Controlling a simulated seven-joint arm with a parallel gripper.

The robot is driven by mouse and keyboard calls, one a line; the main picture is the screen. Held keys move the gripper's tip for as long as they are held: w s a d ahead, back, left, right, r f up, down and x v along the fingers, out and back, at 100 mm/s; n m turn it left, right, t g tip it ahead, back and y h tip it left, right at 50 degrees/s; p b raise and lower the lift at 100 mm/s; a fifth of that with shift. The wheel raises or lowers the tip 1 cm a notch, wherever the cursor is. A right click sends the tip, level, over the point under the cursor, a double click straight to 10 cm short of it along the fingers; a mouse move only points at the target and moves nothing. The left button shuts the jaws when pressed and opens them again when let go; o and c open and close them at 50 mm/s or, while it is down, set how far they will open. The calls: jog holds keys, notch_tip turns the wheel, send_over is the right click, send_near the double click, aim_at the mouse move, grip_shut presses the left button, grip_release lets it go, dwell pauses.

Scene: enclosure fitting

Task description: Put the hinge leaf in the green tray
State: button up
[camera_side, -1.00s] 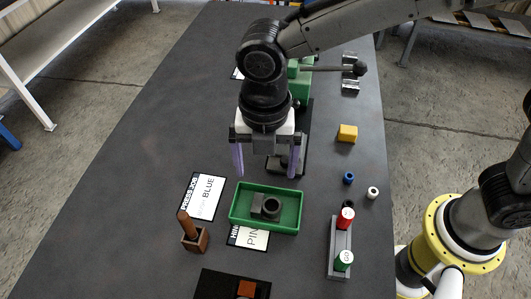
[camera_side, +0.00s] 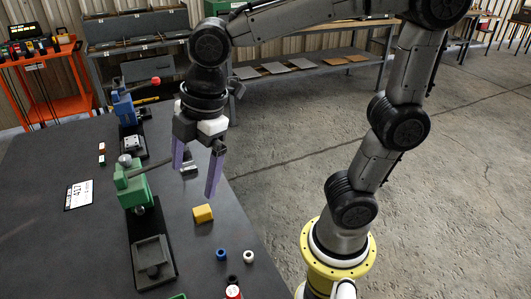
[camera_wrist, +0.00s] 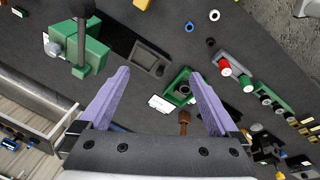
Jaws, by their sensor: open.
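The green tray (camera_wrist: 171,94) lies on the dark table in the wrist view, beyond my fingertips. A dark grey part with a round ring (camera_wrist: 183,89) sits inside it; it looks like the hinge leaf, but it is small here. In the side view only a sliver of the tray (camera_side: 178,297) shows at the bottom edge, and the part in it is out of frame. My gripper (camera_side: 195,180) is open and empty, raised above the table near its right edge, well away from the tray. Its purple fingers also show in the wrist view (camera_wrist: 158,73).
A green press (camera_side: 133,187) with a dark base stands left of my gripper, and a blue press (camera_side: 123,107) stands farther back. A yellow block (camera_side: 203,213), blue ring (camera_side: 221,254) and white ring (camera_side: 249,257) lie near the right edge. Grey metal pieces (camera_side: 189,169) lie behind my fingers.

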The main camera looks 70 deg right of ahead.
jog(key=s+d+f+m+t+h, duration=0.1)
jog(key=s+d+m+t, duration=0.2)
jog(key=s+d+m, duration=0.7)
jog(key=shift+s+d+f+m, duration=0.2)
jog(key=shift+d+f+m, duration=0.25)
jog(key=shift+m, duration=1.65)
jog(key=shift+d+r, duration=0.1)
